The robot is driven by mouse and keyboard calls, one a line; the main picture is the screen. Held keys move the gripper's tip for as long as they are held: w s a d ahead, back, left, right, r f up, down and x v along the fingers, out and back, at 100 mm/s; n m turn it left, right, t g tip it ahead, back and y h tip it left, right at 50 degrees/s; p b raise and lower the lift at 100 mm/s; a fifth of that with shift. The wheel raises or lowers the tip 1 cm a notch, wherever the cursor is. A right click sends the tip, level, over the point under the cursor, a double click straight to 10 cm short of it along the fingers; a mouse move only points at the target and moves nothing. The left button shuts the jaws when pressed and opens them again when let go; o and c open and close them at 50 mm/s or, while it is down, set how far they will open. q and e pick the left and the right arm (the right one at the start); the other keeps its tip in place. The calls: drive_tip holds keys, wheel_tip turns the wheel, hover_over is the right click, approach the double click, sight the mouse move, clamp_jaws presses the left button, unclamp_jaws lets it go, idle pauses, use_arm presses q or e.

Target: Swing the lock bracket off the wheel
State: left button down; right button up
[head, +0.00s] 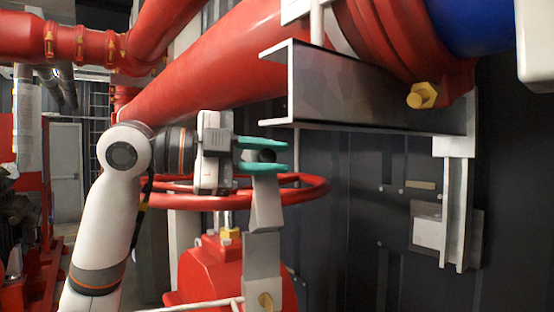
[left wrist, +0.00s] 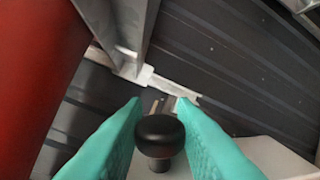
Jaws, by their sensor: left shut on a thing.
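The red wheel (head: 312,190) lies level above a red valve body (head: 212,270). The grey lock bracket (head: 266,205) stands upright at the wheel's near right side, its upper part in front of the rim. Whether it touches the rim I cannot tell. A black knob sits at its top; in the left wrist view the round knob (left wrist: 159,134) shows between the fingers. My left gripper (head: 274,155) comes in from the left with teal fingers, one above and one below the knob, shut on it. My right gripper is not in view.
A grey steel beam (head: 365,95) juts out just above and right of my left gripper. A large red pipe (head: 220,60) runs above. A dark panelled wall (head: 345,235) stands behind, with open room right of the wheel.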

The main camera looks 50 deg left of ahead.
use_arm(q)
drive_tip(key=s+d+f+m+b, duration=0.2)
drive_tip(key=d+f+m, duration=0.2)
drive_tip(key=m, duration=0.3)
drive_tip(key=shift+s+d+f+y, duration=0.2)
drive_tip(key=shift+d+f+y, duration=0.2)
drive_tip(key=shift+d, duration=0.5)
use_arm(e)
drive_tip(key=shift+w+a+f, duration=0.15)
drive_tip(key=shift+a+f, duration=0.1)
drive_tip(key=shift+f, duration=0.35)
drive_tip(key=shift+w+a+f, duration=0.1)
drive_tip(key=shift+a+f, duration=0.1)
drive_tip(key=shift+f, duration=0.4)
use_arm(q)
drive_tip(key=c, duration=1.2)
unclamp_jaws()
drive_tip(key=shift+c, duration=0.2)
drive_tip(key=shift+s, duration=0.1)
